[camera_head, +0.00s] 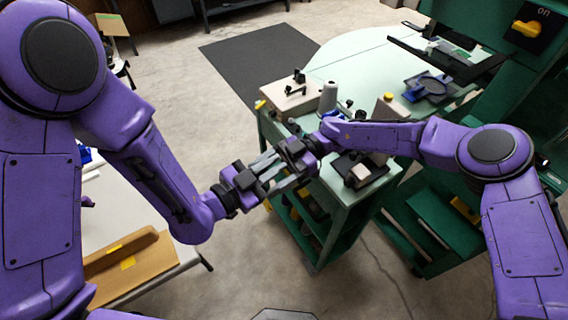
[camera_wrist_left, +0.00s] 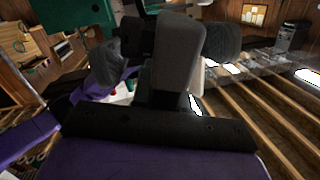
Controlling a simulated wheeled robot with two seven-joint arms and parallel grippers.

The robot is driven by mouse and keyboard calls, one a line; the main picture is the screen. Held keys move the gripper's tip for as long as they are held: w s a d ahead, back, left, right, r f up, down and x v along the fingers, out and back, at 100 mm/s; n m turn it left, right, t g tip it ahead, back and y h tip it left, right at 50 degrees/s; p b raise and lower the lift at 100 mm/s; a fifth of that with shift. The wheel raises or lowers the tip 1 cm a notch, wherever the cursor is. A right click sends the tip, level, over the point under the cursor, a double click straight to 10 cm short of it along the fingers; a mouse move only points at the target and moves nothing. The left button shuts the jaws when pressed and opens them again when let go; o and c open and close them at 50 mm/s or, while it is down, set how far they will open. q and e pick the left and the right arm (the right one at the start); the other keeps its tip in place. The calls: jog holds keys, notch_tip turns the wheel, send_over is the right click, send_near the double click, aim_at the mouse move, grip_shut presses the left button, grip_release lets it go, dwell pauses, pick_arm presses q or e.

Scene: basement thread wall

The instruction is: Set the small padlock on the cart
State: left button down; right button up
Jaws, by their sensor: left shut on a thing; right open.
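My left gripper (camera_head: 283,160) and my right gripper (camera_head: 268,188) meet in front of the cart, their fingers crossing in the head view. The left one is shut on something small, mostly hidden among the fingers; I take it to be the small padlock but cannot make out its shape. The right gripper is open, its fingers beside the left one's. In the left wrist view a dark finger (camera_wrist_left: 178,58) hides the held thing. The green cart (camera_head: 340,190) has a pale top and lower shelves, and stands just behind and right of the grippers.
On the pale green surfaces stand a beige box (camera_head: 290,97), a white spool cone (camera_head: 328,97) and a blue fixture (camera_head: 427,86). Green machinery (camera_head: 500,85) is at the right. A white table (camera_head: 118,215) with a cardboard tray (camera_head: 130,262) is at the lower left.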

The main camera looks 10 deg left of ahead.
jog(key=shift+s+a+f, duration=0.1)
jog(key=shift+s+a, duration=0.25)
jog(key=shift+a, duration=0.05)
jog(key=c, duration=1.1)
pick_arm(q)
jog(key=c, duration=1.3)
grip_release()
pick_arm(e)
jog(key=shift+c, duration=0.8)
pick_arm(q)
jog(key=shift+o, duration=1.1)
pick_arm(e)
grip_shut()
pick_arm(q)
jog(key=shift+d, duration=0.1)
pick_arm(e)
jog(key=shift+w, duration=0.1)
